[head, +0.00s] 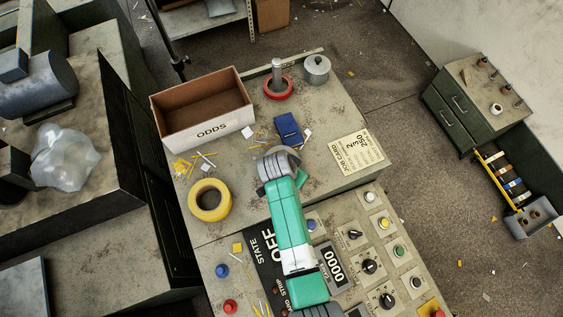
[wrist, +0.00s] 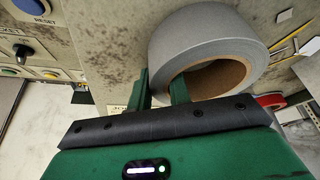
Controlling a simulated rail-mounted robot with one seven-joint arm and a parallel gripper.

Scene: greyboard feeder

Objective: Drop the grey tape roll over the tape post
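The grey tape roll (wrist: 215,45) with its brown core is at my gripper (wrist: 165,88) in the wrist view. One green finger reaches into the core and the other is outside, so the fingers pinch the roll's wall. In the head view the grey roll (head: 278,160) shows at the end of my green arm, partly hidden by my gripper (head: 284,172), over the middle of the bench top. The tape post (head: 277,68) is an upright grey metal peg at the back of the bench. A red tape roll (head: 279,88) lies around its base; it also shows in the wrist view (wrist: 270,100).
The ODDS box (head: 205,125) stands left of the post. A grey lidded cylinder (head: 317,72) stands right of it. A blue block (head: 288,128) lies between my gripper and the post. A yellow tape roll (head: 194,202) and job card (head: 358,152) flank my gripper. The control panel (head: 330,230) is in front.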

